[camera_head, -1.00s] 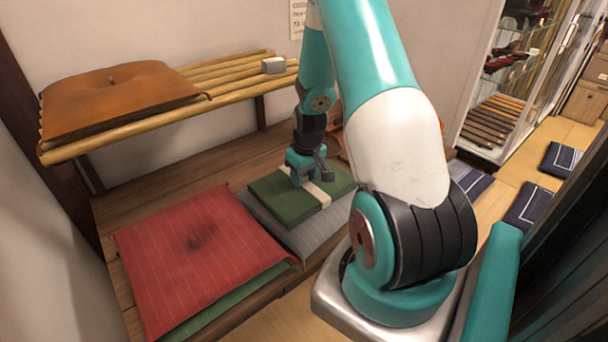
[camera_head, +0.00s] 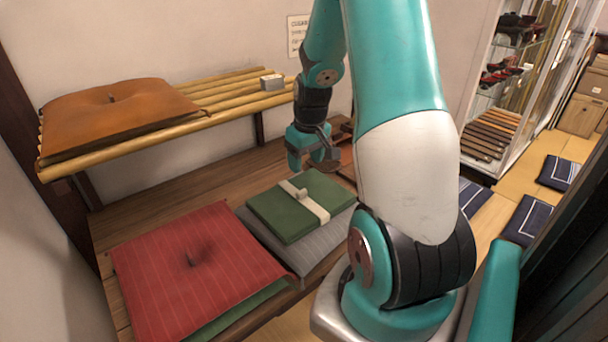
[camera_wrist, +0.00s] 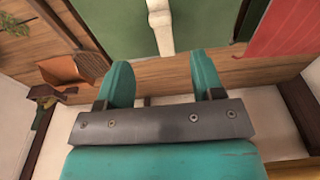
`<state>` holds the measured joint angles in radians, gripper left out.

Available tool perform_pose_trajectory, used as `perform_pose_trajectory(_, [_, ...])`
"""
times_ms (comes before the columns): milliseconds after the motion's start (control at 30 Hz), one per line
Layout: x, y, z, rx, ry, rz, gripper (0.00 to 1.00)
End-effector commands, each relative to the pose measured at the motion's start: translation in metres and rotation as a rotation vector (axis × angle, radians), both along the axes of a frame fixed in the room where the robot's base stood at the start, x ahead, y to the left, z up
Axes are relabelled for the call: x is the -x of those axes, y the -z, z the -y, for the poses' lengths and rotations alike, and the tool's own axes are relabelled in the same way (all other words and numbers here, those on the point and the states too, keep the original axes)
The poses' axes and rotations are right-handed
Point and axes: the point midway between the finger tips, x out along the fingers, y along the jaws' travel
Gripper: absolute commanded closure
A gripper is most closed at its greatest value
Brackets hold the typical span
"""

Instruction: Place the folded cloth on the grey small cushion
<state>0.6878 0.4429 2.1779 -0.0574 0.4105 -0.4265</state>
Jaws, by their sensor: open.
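The folded cloth (camera_head: 285,221) is green with a pale band and a small knot. It lies on the grey small cushion (camera_head: 322,244), which shows along its right and front edges. In the wrist view the green cloth (camera_wrist: 116,25) and its pale band (camera_wrist: 161,22) are at the top. My gripper (camera_head: 314,165) is open and empty, above the wooden bench behind the cloth and apart from it. Its two teal fingers (camera_wrist: 162,84) are spread in the wrist view.
A red striped cushion (camera_head: 155,275) lies left of the grey one on the bench (camera_head: 190,182). A bamboo shelf (camera_head: 215,103) above holds a brown cushion (camera_head: 115,112) and a small grey block (camera_head: 271,82). Blue cushions (camera_head: 527,222) lie on the floor at the right.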

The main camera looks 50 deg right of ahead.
Motion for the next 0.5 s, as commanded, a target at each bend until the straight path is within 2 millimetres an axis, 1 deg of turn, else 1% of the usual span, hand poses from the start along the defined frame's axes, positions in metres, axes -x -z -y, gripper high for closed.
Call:
perform_pose_trajectory(33, [0.001, -0.006, 0.0, 0.0, 0.0, 0.001, 0.39])
perform_pose_trajectory(100, [0.001, -0.01, 0.0, 0.001, 0.0, 0.001, 0.39])
perform_pose_trajectory(233, [0.002, -0.013, -0.001, -0.001, -0.001, -0.001, 0.39])
perform_pose_trajectory(267, [0.001, -0.014, -0.003, -0.002, -0.004, 0.001, 0.39])
perform_pose_trajectory(333, [-0.005, -0.021, -0.017, -0.008, -0.03, 0.009, 0.39])
perform_pose_trajectory(367, [-0.009, -0.025, -0.028, -0.015, -0.051, 0.016, 0.39])
perform_pose_trajectory(433, [-0.019, -0.042, -0.068, -0.038, -0.121, 0.037, 0.39])
perform_pose_trajectory(467, [-0.022, -0.051, -0.091, -0.053, -0.162, 0.049, 0.39])
perform_pose_trajectory(500, [-0.023, -0.063, -0.126, -0.077, -0.223, 0.06, 0.39])
